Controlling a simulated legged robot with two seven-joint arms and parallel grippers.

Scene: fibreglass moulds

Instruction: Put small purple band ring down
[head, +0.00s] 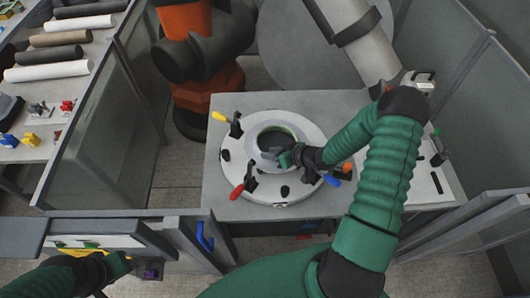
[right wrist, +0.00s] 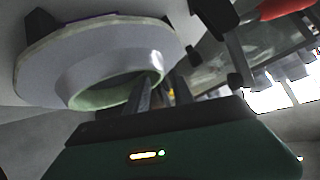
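A small purple piece (head: 152,270) shows at the lower left of the head view, just right of my left gripper (head: 122,264). I cannot tell whether it is the band ring or whether the gripper holds it; the left fingers are hard to make out. My right gripper (head: 288,158) is at the right side of the pale ring-shaped mould (head: 262,157). In the right wrist view, the right fingers (right wrist: 162,94) stand apart at the rim of the pale ring (right wrist: 95,65); grip contact is unclear. A thin purple strip (right wrist: 92,20) shows behind that ring.
The round white base (head: 225,140) on the grey table (head: 215,185) carries clamps, including yellow (head: 218,116), red (head: 236,191) and blue (head: 332,181) handles. An orange robot (head: 187,20) stands behind. Grey partitions (head: 100,130) flank the table. Rolls (head: 47,71) lie at upper left.

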